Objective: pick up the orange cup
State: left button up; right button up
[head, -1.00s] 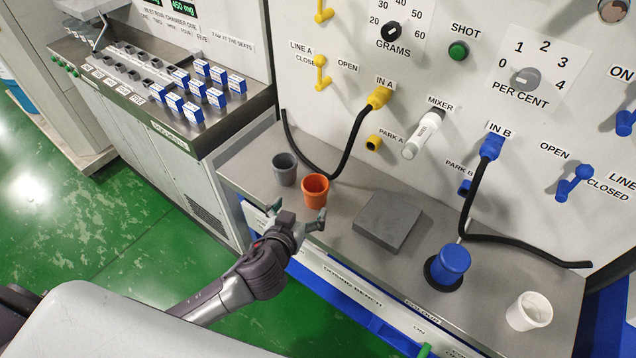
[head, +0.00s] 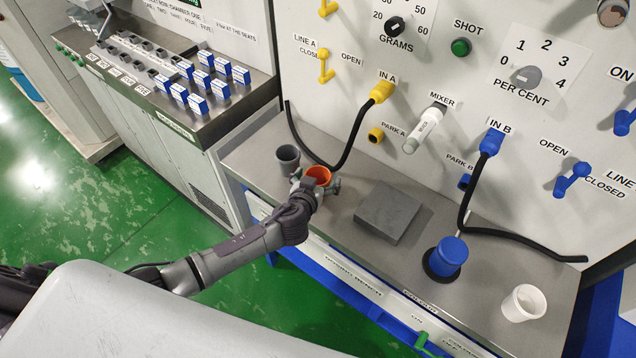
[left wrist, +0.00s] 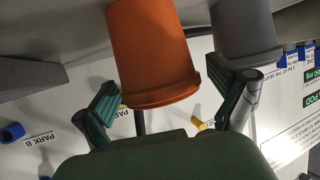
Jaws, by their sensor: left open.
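The orange cup (head: 318,174) stands on the metal bench, its lower part hidden in the head view by my left gripper (head: 317,187). My left gripper is open, with one finger to each side of the cup. In the left wrist view the orange cup (left wrist: 152,55) appears upside down between the two green-padded fingers (left wrist: 168,105). A gap shows on the left finger's side; the right finger overlaps the edge of the grey cup in the picture. I cannot tell whether either finger touches the orange cup. My right gripper is not in view.
A grey cup (head: 288,158) stands close on the left of the orange cup. A grey block (head: 388,212), a blue-topped container (head: 449,255) and a white cup (head: 523,303) stand to the right. A black hose (head: 352,140) hangs behind from the panel.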

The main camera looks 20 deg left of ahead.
pick_arm(q)
jog(key=c, duration=1.2)
jog(key=shift+c, duration=0.3)
jog(key=shift+r, duration=0.15)
